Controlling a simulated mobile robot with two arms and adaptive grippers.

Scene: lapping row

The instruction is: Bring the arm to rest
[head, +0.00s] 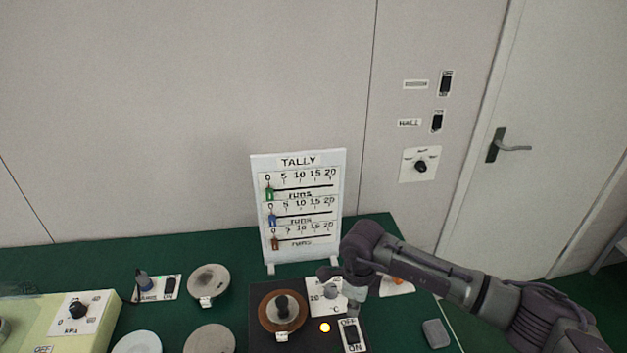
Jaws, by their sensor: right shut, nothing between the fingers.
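My right arm comes in from the lower right. Its gripper (352,304) points down over the right part of the green bench, beside a black plate unit. The gripper is shut and empty, and it partly covers a small white panel marked °C (322,298). I cannot tell whether its tips touch anything. My left gripper is not in view.
The black unit (262,341) carries a brown disc (269,318), a lit yellow lamp (325,327) and an OFF/ON switch (352,336). A TALLY board (299,162) stands behind. A grey block (436,333) lies right. Round plates (209,280) lie left.

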